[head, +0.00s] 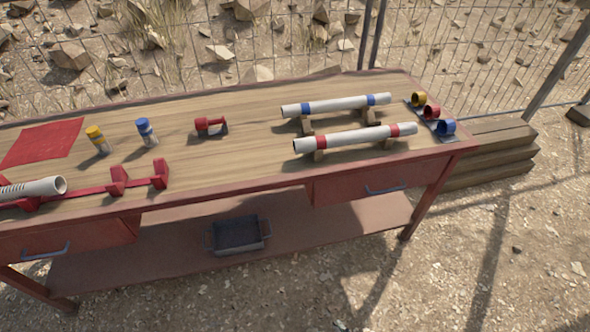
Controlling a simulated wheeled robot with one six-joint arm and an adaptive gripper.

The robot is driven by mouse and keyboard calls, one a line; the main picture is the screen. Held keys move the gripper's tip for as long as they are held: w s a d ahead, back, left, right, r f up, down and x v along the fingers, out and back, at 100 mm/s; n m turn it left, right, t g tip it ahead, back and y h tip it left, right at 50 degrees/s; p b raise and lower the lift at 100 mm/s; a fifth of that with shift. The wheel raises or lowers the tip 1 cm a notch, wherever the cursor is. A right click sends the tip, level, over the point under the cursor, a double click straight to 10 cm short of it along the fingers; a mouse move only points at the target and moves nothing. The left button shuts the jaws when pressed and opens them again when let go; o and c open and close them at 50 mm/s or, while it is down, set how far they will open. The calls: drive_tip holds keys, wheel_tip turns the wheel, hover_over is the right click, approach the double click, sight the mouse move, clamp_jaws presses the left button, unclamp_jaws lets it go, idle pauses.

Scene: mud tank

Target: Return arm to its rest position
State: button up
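No part of my arm or my gripper shows in the head view, so its pose and whether it is open or shut are hidden. The workbench (240,180) with a wooden top and red frame fills the middle of the view. A white tube with blue bands (335,105) and a white tube with red bands (352,138) rest on small wooden supports at the bench's right part.
A tray (238,235) sits below. A wire fence (250,40) runs behind.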

drive_tip(key=s+d+r+m+t+h, duration=0.1)
drive_tip(key=s+d+r+m+t, duration=0.1)
drive_tip(key=s+r, duration=0.7)
drive_tip(key=s+d+r+m+t+h, duration=0.2)
drive_tip(key=s+d+r, duration=0.4)
drive_tip(key=s+r, duration=0.4)
wheel_tip(320, 180, up, 2)
drive_tip(key=shift+d+r+m+t, duration=0.25)
drive_tip(key=shift+d+m+t, duration=0.2)
drive_tip(key=shift+m, duration=0.55)
